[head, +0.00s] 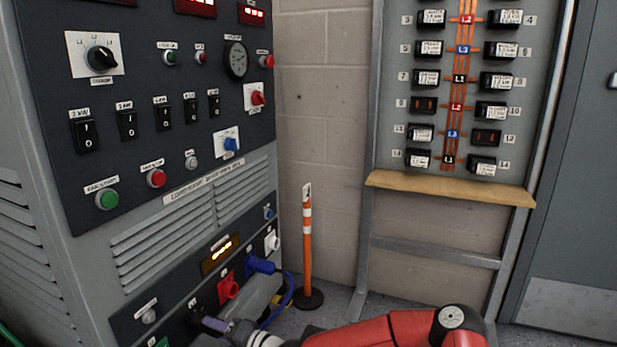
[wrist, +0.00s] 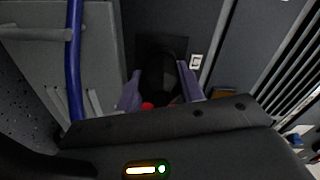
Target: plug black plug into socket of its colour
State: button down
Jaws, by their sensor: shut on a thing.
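In the wrist view my gripper (wrist: 160,88) has its two purple-grey fingers closed on the sides of the black plug (wrist: 158,75). A bit of red shows at the plug's near end. The plug points at a dark square socket plate (wrist: 176,44) on the grey panel. Dark lies on dark, so I cannot tell whether the plug is in the socket or only in front of it. In the head view my gripper (head: 216,325) is low at the cabinet's socket row, and the plug is mostly hidden there.
A blue plug (head: 262,265) sits at the socket row, its blue cable (head: 289,290) hanging close beside my gripper; the cable also shows in the wrist view (wrist: 74,60). A red socket (head: 228,288) is just above. An orange post (head: 307,250) stands right of the cabinet.

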jog(key=c, duration=0.8)
grip_release()
jog(key=shift+w+a+r, duration=0.15)
jog(key=shift+a+r, duration=0.15)
jog(key=shift+r, duration=0.15)
jog(key=shift+d, duration=0.15)
jog(key=shift+s+d+f, duration=0.15)
jog(key=shift+s+d, duration=0.2)
jog(key=shift+f+v, duration=0.2)
jog(key=shift+v, duration=1.75)
jog(key=shift+d, duration=0.1)
jog(key=v, duration=0.7)
jog(key=shift+s+d, duration=0.15)
jog(key=shift+d, duration=0.15)
